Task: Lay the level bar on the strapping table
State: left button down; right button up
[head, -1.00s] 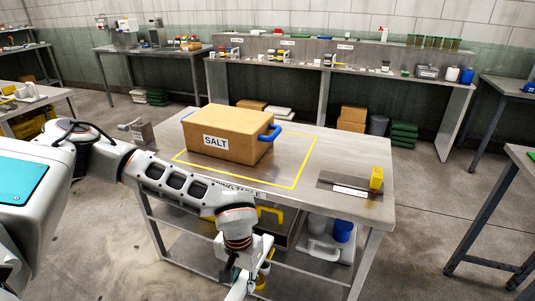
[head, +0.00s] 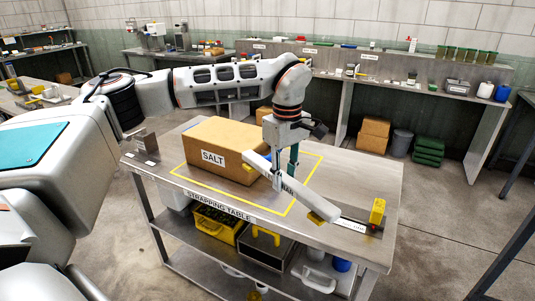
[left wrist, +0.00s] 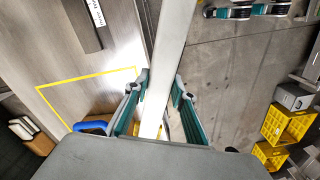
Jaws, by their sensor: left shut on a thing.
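The level bar (head: 302,196) is a long pale grey bar with yellow ends and a partly hidden label. My left gripper (head: 285,172) points down and is shut on it near its middle. The bar is tilted in the head view, over the front edge of the strapping table (head: 342,172), apparently above the top. In the left wrist view the bar (left wrist: 165,70) runs between the fingers (left wrist: 160,112), with the table top (left wrist: 100,58) on its left and floor on its right. My right gripper is not in view.
A yellow crate (head: 215,226) sits on the shelf below. The table's back right is clear.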

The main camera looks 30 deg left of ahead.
aim_at(320, 183)
jog(key=i, duration=1.1)
